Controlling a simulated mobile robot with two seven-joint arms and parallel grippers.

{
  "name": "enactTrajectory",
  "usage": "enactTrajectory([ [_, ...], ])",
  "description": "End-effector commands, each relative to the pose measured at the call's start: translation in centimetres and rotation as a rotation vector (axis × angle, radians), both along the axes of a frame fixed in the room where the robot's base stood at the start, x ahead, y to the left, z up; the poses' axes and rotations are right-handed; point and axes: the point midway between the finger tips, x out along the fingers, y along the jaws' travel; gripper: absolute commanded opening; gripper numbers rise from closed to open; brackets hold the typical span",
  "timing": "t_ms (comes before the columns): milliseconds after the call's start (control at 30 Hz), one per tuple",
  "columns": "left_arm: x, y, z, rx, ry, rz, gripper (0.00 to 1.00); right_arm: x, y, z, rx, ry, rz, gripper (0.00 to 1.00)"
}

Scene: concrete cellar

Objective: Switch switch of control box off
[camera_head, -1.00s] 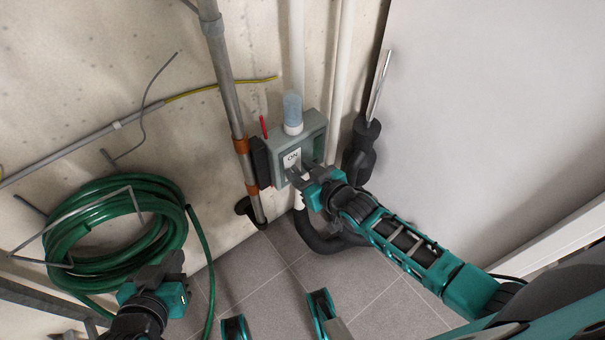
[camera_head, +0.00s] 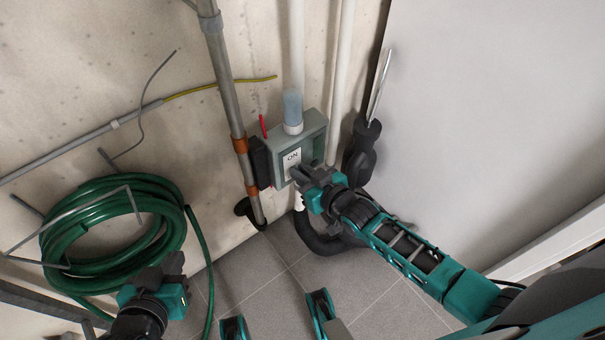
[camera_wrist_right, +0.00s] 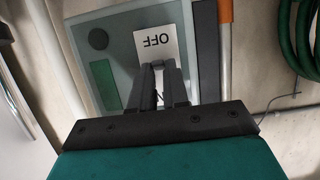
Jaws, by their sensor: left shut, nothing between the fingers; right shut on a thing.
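The grey-green control box (camera_head: 313,139) is on the concrete wall, with a white ON label on its front. In the right wrist view its face (camera_wrist_right: 119,62) shows a white OFF label (camera_wrist_right: 155,43), a dark round spot and a green rectangle. My right gripper (camera_head: 299,171) is at the lower front of the box. Its fingers (camera_wrist_right: 160,70) are shut on the switch, over the label plate; they hide the switch itself. My left gripper (camera_head: 173,264) is shut and empty, in front of the green hose, well away from the box.
The coiled green hose (camera_head: 75,238) hangs at left. A dark tool (camera_head: 362,145) stands between box and pale panel (camera_head: 480,120). Tiled floor (camera_head: 262,279) lies below.

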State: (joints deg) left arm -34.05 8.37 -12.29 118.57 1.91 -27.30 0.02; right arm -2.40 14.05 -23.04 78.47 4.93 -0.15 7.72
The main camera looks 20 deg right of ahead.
Motion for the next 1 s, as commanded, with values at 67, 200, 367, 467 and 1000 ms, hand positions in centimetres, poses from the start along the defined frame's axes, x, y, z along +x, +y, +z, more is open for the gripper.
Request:
enactTrajectory([
  [67, 0.00, 0.00, -0.79, 0.000, 0.000, 0.000, 0.00, -0.08, 0.03, -0.52, 0.011, -0.024, -0.001, 0.00],
  [200, 0.00, 0.00, -0.76, 0.000, 0.001, 0.000, 0.00, -0.06, 0.02, -0.26, 0.015, -0.039, 0.000, 0.00],
  [367, 0.01, 0.01, -0.71, 0.001, 0.001, -0.001, 0.00, -0.07, 0.02, -0.26, 0.015, -0.037, 0.000, 0.00],
  [467, 0.02, 0.03, -0.71, 0.002, 0.001, -0.001, 0.00, -0.07, 0.02, -0.26, 0.015, -0.037, 0.000, 0.22],
  [1000, 0.06, 0.17, -0.28, 0.008, -0.001, -0.006, 0.00, -0.73, -0.29, 0.09, 0.013, -0.037, -0.001, 0.40],
])
